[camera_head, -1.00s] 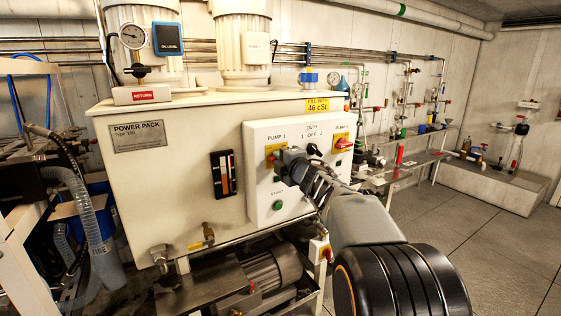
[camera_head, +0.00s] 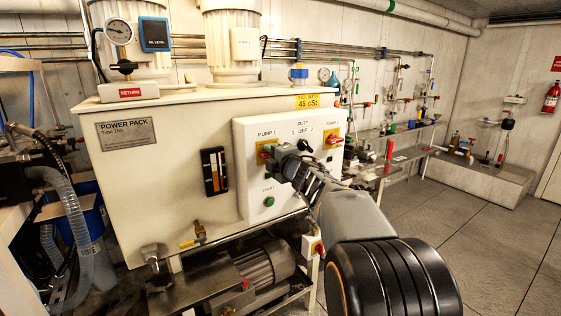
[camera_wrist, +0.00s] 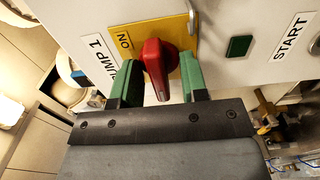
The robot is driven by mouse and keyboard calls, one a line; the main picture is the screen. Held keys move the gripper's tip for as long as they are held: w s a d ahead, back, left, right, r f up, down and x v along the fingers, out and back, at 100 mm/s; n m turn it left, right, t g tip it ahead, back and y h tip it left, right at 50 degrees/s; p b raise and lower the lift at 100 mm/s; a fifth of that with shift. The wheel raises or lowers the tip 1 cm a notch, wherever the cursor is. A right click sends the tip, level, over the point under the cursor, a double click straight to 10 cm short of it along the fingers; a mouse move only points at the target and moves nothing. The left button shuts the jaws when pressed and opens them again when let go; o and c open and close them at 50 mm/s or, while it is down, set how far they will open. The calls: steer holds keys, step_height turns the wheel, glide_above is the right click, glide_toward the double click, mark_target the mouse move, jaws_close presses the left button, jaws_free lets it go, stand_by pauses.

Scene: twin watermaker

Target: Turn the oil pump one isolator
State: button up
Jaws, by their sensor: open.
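The pump 1 isolator (camera_wrist: 157,66) is a red rotary handle on a yellow plate (camera_wrist: 120,37) marked ON, beside the PUMP 1 label in the wrist view. My gripper (camera_wrist: 160,82) is open, with one green finger on each side of the red handle. Small gaps show between the fingers and the handle, so it is around the handle but not clamped. In the head view the yellow plate (camera_head: 262,147) shows on the panel's left, and my gripper (camera_head: 272,153) is at it. The arm partly hides the isolator there.
The white control panel (camera_head: 245,188) also carries a PUMP 2 isolator (camera_head: 334,139) at right and a green start button (camera_head: 269,201). Open floor (camera_head: 430,220) lies to the right.

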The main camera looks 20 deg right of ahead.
steer(key=s+d, duration=0.1)
steer(key=s, duration=1.2)
steer(key=shift+s+d, duration=0.15)
steer(key=shift+d, duration=0.1)
steer(key=s+d+f+m+g+h+p, duration=0.1)
steer(key=s+d+f+m+g+h, duration=0.15)
steer(key=d+m+h, duration=0.35)
steer(key=s+d+f+m+g+h+p, duration=0.1)
steer(key=s+d+f+m+g+h, duration=0.2)
steer(key=m, duration=0.6)
steer(key=s+a+f+m+g+y+p, duration=0.1)
steer(key=s+a+f+m+g+p, duration=0.3)
steer(key=a+f+m+g, duration=0.15)
steer(key=s+a+g+y+p, duration=0.1)
steer(key=s+a+y+p, duration=0.1)
steer(key=a, duration=0.3)
steer(key=s+a+r+g+y+p, duration=0.1)
steer(key=s+a+y+p, duration=0.1)
steer(key=a, duration=0.4)
steer(key=s+a+n+g+y+p, duration=0.1)
steer(key=s+a+y+p, duration=0.1)
steer(key=a, duration=0.4)
steer(key=shift+s+a+r+p, duration=0.2)
steer(key=shift+s+r+p, duration=0.3)
steer(key=shift+p, duration=0.4)
steer(key=shift+s+f, duration=0.1)
